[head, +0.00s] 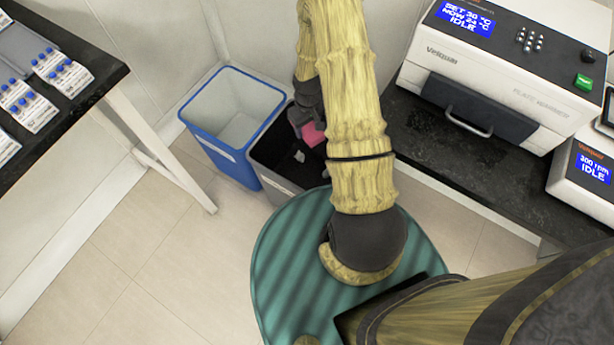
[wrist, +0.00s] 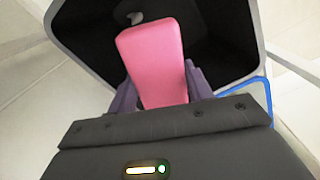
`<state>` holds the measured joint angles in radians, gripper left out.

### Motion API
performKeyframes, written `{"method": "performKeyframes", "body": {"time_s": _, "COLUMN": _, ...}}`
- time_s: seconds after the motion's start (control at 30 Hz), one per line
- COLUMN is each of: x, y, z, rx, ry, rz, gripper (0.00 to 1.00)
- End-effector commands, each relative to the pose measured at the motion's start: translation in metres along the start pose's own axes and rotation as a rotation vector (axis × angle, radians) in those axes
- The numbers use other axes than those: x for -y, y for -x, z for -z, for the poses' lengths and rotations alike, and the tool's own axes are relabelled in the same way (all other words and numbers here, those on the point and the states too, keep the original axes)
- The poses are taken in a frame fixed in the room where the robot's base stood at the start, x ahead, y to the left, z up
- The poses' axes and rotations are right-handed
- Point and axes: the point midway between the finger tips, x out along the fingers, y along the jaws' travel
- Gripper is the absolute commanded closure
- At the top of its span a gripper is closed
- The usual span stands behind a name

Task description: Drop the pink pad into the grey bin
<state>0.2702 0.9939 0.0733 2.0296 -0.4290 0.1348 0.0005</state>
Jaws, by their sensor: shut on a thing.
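The pink pad (wrist: 153,58) is held between the two fingers of my gripper (wrist: 155,85) in the wrist view. It also shows in the head view (head: 314,133), partly hidden by my arm. My gripper (head: 303,122) is shut on it. The grey bin (head: 285,183) stands on the floor, with a dark inside. In the wrist view the pad is over the opening of the grey bin (wrist: 82,60). A small pale scrap (head: 299,156) lies inside the bin. My arm hides the bin's right part in the head view.
A blue-rimmed bin (head: 222,150) stands directly left of the grey bin. A dark bench with a plate warmer (head: 490,75) is at the right. Tiled floor in front is clear.

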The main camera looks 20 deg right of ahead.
Motion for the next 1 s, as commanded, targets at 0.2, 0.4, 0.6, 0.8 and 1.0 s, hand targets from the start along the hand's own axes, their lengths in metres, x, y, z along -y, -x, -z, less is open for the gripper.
{"method": "performKeyframes", "body": {"time_s": 0.2, "x": -0.008, "y": -0.017, "z": -0.002, "rx": -0.001, "ry": 0.017, "rz": -0.006, "gripper": 0.74}}
{"method": "performKeyframes", "body": {"time_s": 0.4, "x": -0.008, "y": -0.014, "z": -0.002, "rx": -0.001, "ry": 0.018, "rz": -0.006, "gripper": 0.74}}
{"method": "performKeyframes", "body": {"time_s": 0.6, "x": -0.008, "y": -0.016, "z": -0.002, "rx": 0.0, "ry": 0.018, "rz": -0.006, "gripper": 0.74}}
{"method": "performKeyframes", "body": {"time_s": 0.8, "x": -0.008, "y": -0.031, "z": -0.002, "rx": 0.0, "ry": 0.018, "rz": -0.006, "gripper": 0.74}}
{"method": "performKeyframes", "body": {"time_s": 1.0, "x": -0.008, "y": -0.055, "z": -0.002, "rx": 0.0, "ry": 0.018, "rz": -0.006, "gripper": 0.74}}
